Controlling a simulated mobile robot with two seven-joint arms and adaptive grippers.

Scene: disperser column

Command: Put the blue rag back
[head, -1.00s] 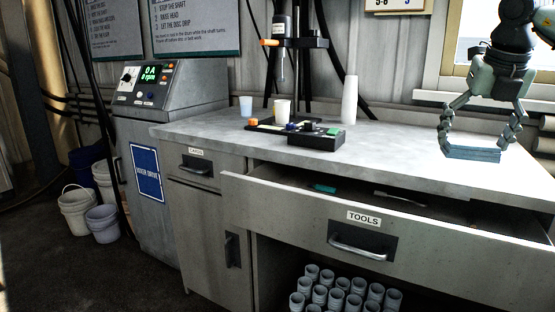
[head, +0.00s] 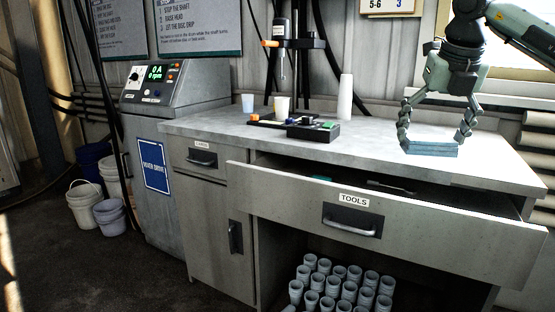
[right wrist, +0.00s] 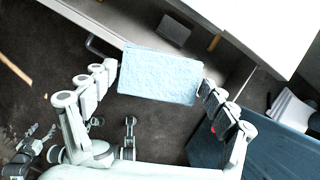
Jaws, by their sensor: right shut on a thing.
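The blue rag (head: 430,149) is a flat, folded light-blue pad at the right of the head view. My right gripper (head: 431,140) is shut on it, one finger at each end. The right wrist view shows the rag (right wrist: 160,75) spanning between the fingertips. In the head view it appears over the right part of the grey worktop (head: 380,138); I cannot tell its exact height. The TOOLS drawer (head: 300,199) below is pulled open. A green item and a grey tool (head: 390,187) show partly inside it.
Several grey pots (head: 330,285) fill the space below the drawer. Buckets (head: 85,203) stand at left. The worktop's right part is clear.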

